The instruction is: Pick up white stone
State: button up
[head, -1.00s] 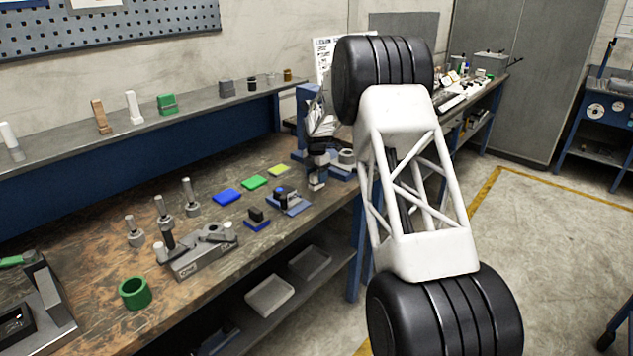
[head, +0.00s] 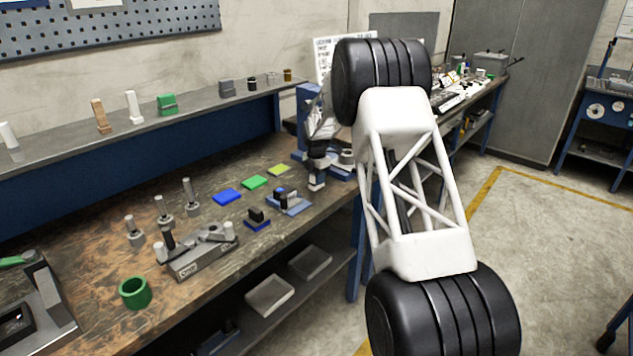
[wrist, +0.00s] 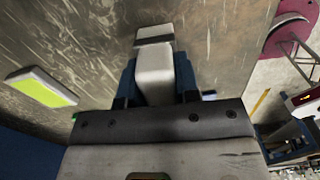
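In the wrist view a white block (wrist: 155,75) with a dark band across its far part sits in the middle, and I take it to be the white stone. Blue pieces stand close on both sides of it. Its near end is hidden behind the dark bar of my gripper. In the head view my gripper (head: 318,158) is low over the far right end of the bench, beside a blue fixture (head: 342,174). A small pale piece (head: 316,183) shows just under it. I cannot tell whether the fingers touch or grip the block.
A yellow-green pad (head: 280,170) lies left of my gripper, with green (head: 254,182) and blue (head: 227,196) pads farther left. Small blue-based fixtures (head: 289,202) stand near the bench's front edge. A shelf (head: 60,158) runs along the back.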

grip_shut()
jog(key=shift+r, duration=0.2)
jog(key=shift+r, duration=1.4)
jog(key=shift+s+r, duration=0.2)
jog(key=shift+r, duration=0.05)
jog(key=s+d+r, duration=0.1)
jog(key=s, duration=1.4)
jog(key=shift+s+d+r, duration=0.2)
jog(key=shift+s+d, duration=0.05)
jog(key=shift+d, duration=0.15)
